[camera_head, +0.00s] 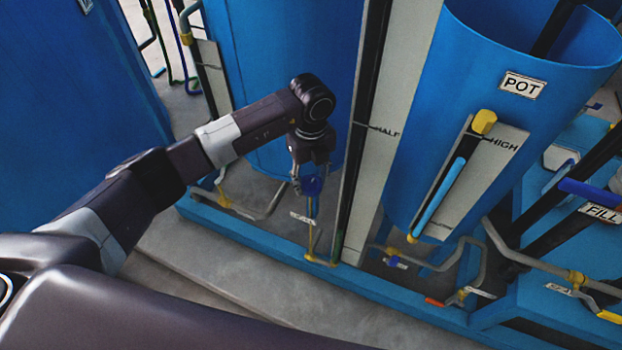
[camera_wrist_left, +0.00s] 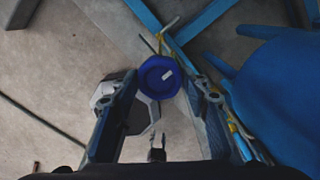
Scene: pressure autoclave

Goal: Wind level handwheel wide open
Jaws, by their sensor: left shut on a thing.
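The level handwheel is a small blue wheel (camera_head: 312,186) low in the middle of the head view, on a thin upright stem beside the tall gauge board. It also shows in the left wrist view (camera_wrist_left: 158,72), with a small pale mark on its blue face. My left gripper (camera_head: 307,177) points down from above and is shut on the handwheel. In the left wrist view its two fingers (camera_wrist_left: 160,88) stand on either side of the wheel's rim. The gripper partly hides the wheel in the head view. My right gripper is not in view.
A gauge board (camera_head: 367,150) marked HALF stands just right of the wheel. The blue POT tank (camera_head: 430,110) has a HIGH gauge. Pipes and small valves run along the blue base frame (camera_head: 390,300). Bare floor (camera_head: 240,275) lies in front.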

